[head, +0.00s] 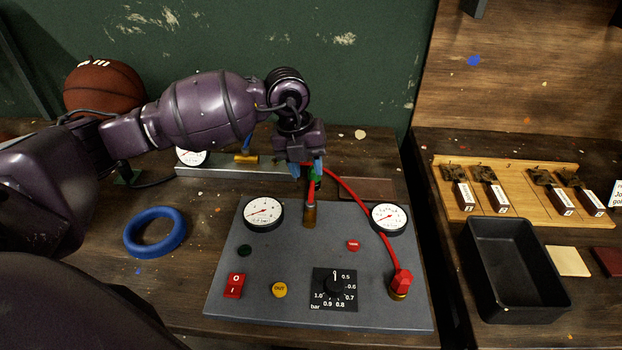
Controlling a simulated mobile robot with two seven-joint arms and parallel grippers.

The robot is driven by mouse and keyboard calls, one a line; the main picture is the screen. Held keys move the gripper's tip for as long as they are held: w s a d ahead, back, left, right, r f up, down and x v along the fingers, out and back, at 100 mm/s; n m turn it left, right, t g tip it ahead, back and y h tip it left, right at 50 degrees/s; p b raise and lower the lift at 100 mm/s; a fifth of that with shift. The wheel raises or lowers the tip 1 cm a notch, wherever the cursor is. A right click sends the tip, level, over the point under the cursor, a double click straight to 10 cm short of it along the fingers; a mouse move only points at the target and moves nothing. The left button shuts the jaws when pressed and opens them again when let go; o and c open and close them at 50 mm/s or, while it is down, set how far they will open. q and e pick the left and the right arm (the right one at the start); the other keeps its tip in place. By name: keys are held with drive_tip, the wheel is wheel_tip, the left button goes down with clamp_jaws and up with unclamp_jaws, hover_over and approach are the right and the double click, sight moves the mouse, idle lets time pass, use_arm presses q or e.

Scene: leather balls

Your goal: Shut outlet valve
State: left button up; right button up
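The grey control panel (385,310) lies on the wooden bench with two round gauges, a left one (263,214) and a right one (388,219). A brass fitting (310,216) with a red part above it stands at the panel's back, between the gauges. A red hose (352,196) curves to a red-capped brass fitting (401,284) at front right. Which part is the outlet valve is not marked legibly. My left gripper (306,170) points down above the rear fitting, its blue fingertips around or just behind the red and green part there. Its grip is partly hidden. My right gripper is not in view.
A grey bar (212,171) with a gauge (191,156) and a brass piece (246,158) lies behind my arm. A blue ring (155,232) and a basketball (104,87) are at left. A black tray (535,303) and wooden board (519,169) are on the right bench.

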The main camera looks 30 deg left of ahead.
sight(312, 184)
use_arm(q)
drive_tip(key=shift+w+d+f, duration=0.1)
drive_tip(key=shift+d+f, duration=0.1)
drive_tip(key=shift+f, duration=0.75)
drive_tip(key=shift+w+d+f, duration=0.1)
drive_tip(key=shift+d+f, duration=0.05)
drive_tip(key=shift+f, duration=0.75)
clamp_jaws()
